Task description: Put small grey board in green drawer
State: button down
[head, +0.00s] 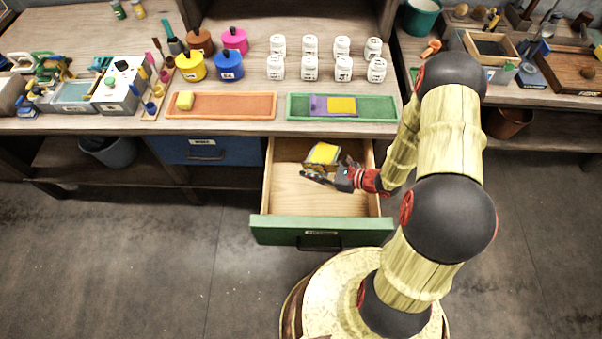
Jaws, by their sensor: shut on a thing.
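The green drawer (322,232) is pulled open below the worktop, with a bare wooden inside. My gripper (328,180) reaches into it from the right, over the drawer floor. It is shut on a thin dark grey piece (313,177), which looks like the small grey board; at this size its edges are hard to tell from the fingers. I cannot tell whether the piece touches the drawer floor. A yellow block-like thing (322,153) lies in the drawer just behind my gripper.
A shut blue drawer (205,150) is to the left. Above stand an orange tray (230,106) with a yellow block, a green tray (380,108) with purple and yellow pieces, several white jars (310,67) and coloured pots (228,66). The drawer's front left floor is free.

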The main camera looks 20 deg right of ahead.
jog(key=shift+a+f+b, duration=0.1)
jog(key=shift+f+b, duration=1.8)
jog(key=shift+f, duration=3.05)
jog(key=shift+f+b, duration=0.4)
jog(key=shift+f, duration=0.15)
jog(key=shift+f, duration=0.1)
jog(key=c, duration=1.9)
grip_release()
